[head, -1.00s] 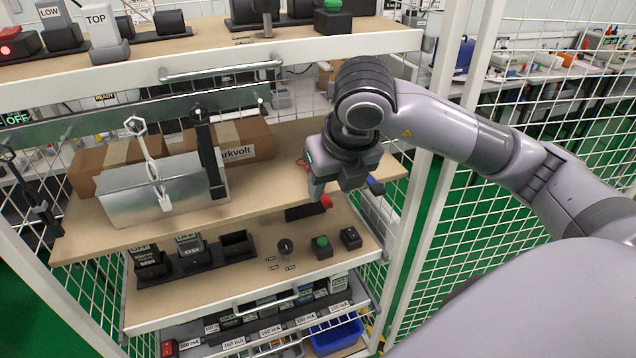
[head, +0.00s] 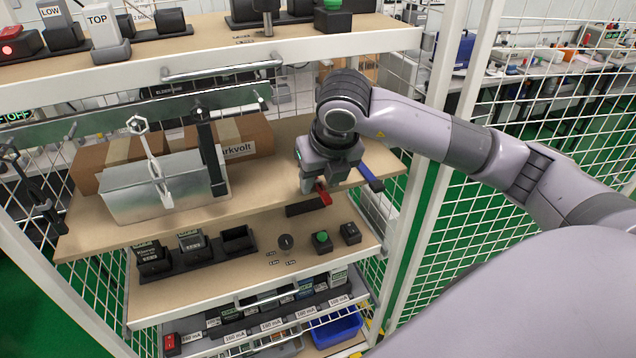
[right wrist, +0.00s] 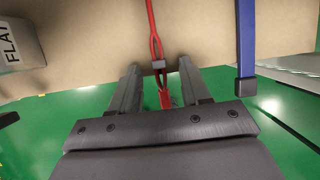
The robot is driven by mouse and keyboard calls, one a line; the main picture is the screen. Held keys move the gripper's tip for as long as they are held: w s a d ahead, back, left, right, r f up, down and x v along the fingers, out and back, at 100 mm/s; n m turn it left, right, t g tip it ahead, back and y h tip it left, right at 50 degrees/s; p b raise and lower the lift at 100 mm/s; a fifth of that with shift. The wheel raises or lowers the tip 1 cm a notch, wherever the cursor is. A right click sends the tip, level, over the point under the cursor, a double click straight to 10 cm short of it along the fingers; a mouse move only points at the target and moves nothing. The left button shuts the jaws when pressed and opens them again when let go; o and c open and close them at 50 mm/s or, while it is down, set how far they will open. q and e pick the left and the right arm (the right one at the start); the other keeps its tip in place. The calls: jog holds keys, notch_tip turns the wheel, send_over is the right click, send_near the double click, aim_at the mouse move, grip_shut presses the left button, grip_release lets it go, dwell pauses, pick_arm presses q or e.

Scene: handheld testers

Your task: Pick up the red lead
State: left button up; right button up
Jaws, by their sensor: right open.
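The red lead (right wrist: 152,25) hangs over the edge of the wooden shelf in the right wrist view. Its loop passes through a small grey clip and its red end (right wrist: 165,98) hangs lower. My right gripper (right wrist: 159,72) is open, with one finger on each side of the lead; I cannot tell whether either touches it. In the head view the right gripper (head: 314,188) is at the front edge of the middle shelf, near a red end (head: 324,194). The gripper hides most of the lead there. My left gripper is not in view.
A blue strip (head: 371,178) hangs just right of the gripper; it also shows in the right wrist view (right wrist: 246,45). A metal bin (head: 190,200) and cardboard boxes (head: 90,165) are to the left. A lower shelf (head: 210,285) holds testers and knobs. A white post stands right.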

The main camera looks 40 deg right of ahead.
jog(key=shift+f+b, duration=0.15)
jog(key=shift+b, duration=0.15)
grip_shut()
dwell(0.3)
